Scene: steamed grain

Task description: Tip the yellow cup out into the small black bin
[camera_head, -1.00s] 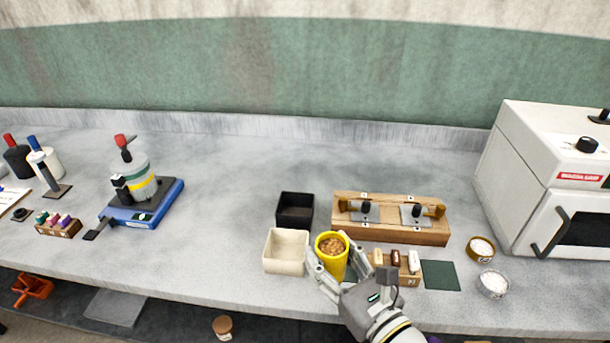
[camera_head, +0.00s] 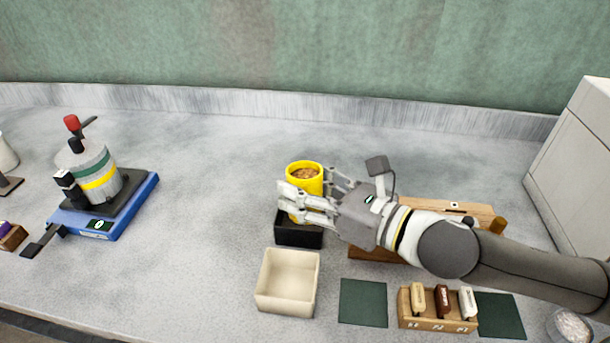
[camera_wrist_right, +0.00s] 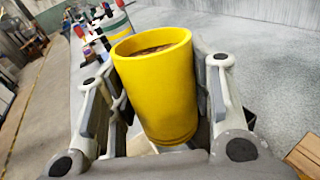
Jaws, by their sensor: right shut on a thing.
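The yellow cup (camera_head: 304,172) holds brown grain and is upright in the head view. My right gripper (camera_head: 318,197) is shut on it, one finger on each side, and it also shows in the right wrist view (camera_wrist_right: 157,85). The cup is over or just behind the small black bin (camera_head: 299,237), whose front wall shows below the gripper. The bin's inside is mostly hidden by my fingers and the cup. My left gripper is in no view.
An empty cream bin (camera_head: 287,283) stands in front of the black bin. A wooden block (camera_head: 476,213) lies behind my right arm. A rack with several small pieces (camera_head: 438,320) sits between dark green mats. A blue-based device (camera_head: 103,205) stands left. The bench between is clear.

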